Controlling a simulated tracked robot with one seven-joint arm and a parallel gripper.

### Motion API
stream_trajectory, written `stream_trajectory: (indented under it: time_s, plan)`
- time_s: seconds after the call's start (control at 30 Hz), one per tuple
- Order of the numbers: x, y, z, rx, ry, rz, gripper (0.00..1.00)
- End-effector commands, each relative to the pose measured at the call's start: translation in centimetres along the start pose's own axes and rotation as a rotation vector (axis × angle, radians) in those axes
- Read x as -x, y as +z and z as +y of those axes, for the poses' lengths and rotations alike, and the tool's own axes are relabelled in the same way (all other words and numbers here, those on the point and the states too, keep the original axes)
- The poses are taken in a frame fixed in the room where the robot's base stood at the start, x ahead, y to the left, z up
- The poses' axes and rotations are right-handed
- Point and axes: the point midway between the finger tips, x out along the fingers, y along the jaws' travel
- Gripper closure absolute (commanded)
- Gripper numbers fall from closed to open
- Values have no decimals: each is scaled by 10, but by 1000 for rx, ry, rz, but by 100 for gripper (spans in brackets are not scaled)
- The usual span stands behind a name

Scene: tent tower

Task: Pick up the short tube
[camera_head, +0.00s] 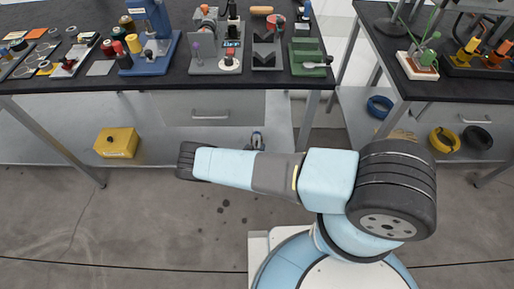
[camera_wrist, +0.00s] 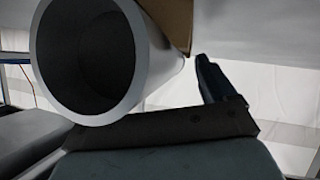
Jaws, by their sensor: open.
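A pale grey hollow tube (camera_wrist: 158,55) fills the upper left of the wrist view, very close to the camera. Its round open end faces the camera and its inside is dark. I take it for the short tube; its length is foreshortened. My gripper (camera_wrist: 208,78) is open, with one dark finger visible to the right of the tube. The other finger is hidden, probably by the tube. The tube's lower edge overlaps my gripper's dark base plate in the picture; I cannot tell whether they touch. I cannot make out the tube in the head view.
A black-topped workbench (camera_head: 170,78) with several fixtures and a lower shelf stands ahead. A yellow box (camera_head: 117,143) sits on that shelf at left. A second bench (camera_head: 470,92) stands at right, with coloured rings beneath. A brown block (camera_wrist: 172,22) shows behind the tube.

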Motion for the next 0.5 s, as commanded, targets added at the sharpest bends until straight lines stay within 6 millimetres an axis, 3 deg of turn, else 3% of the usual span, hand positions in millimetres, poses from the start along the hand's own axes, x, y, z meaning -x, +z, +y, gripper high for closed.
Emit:
stream_trajectory:
  time_s: [0.23, 0.5]
  plan:
    - [-2, 0, 0, 0, 0, 0, 16]
    - [-2, 0, 0, 0, 0, 0, 41]
